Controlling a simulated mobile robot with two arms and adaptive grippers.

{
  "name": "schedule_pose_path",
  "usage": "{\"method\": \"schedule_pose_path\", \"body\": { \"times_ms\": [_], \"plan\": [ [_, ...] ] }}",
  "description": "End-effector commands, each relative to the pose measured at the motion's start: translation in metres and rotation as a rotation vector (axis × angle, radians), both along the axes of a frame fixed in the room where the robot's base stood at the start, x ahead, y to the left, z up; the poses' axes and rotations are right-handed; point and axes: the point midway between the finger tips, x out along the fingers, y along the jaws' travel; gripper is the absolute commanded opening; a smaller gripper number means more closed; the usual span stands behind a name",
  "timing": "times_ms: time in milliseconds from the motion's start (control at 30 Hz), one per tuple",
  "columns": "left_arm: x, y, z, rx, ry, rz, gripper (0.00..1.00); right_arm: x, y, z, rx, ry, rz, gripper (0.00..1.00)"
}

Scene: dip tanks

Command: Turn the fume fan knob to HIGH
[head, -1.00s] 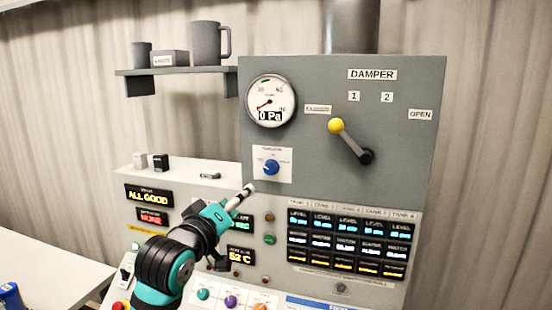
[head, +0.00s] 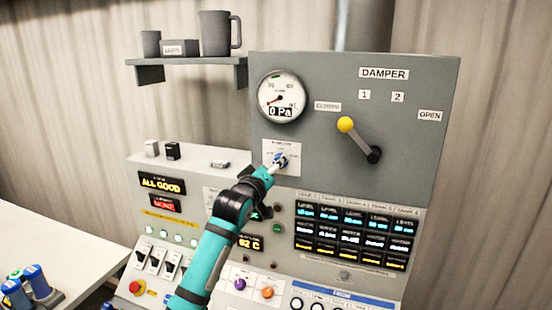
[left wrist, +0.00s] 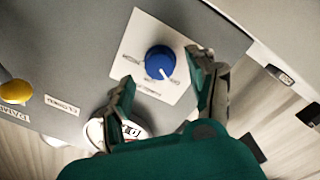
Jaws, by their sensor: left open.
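The fume fan knob (head: 280,159) is a small blue dial on a white label plate (left wrist: 135,45), low on the left of the grey upper panel. In the left wrist view the blue knob (left wrist: 160,62) sits beyond and between my fingertips, with its white pointer mark toward the lower right of that picture. The plate's lettering is too blurred to read. My left gripper (left wrist: 165,75) is open, with a finger on each side of the knob; I cannot tell if they touch it. In the head view my left gripper (head: 276,165) partly covers the knob. My right gripper is out of view.
A round gauge (head: 282,96) reading 0 Pa is above the knob. The yellow-tipped damper lever (head: 345,125) is to the right. Below lies a console (head: 215,165) with switches, displays and a red button (head: 136,287).

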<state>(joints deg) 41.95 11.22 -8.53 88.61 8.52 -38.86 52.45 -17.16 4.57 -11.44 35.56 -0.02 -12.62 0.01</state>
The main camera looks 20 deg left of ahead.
Motion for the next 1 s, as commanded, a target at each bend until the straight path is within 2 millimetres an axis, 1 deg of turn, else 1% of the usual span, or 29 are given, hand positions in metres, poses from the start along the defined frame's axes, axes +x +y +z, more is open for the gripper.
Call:
{"method": "schedule_pose_path", "body": {
  "times_ms": [33,200,533,567,933,967,1000],
  "plan": [
    [0.006,0.000,0.003,0.000,0.001,0.001,0.58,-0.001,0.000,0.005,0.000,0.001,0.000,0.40],
    [0.018,-0.001,0.001,0.000,0.000,0.000,0.58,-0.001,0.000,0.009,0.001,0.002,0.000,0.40],
    [0.020,-0.002,0.000,0.000,-0.001,0.000,0.58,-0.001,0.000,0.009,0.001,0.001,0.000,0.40],
    [0.020,-0.002,0.000,0.000,-0.001,0.000,0.56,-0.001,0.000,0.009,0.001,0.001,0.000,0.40],
    [0.020,-0.001,0.000,0.000,-0.001,0.001,0.07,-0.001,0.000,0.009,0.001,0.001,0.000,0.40],
    [0.020,-0.001,0.000,0.000,-0.001,0.001,0.04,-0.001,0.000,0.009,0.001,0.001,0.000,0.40],
    [0.020,-0.001,0.000,0.000,-0.001,0.001,0.03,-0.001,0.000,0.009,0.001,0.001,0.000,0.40]
  ]
}}
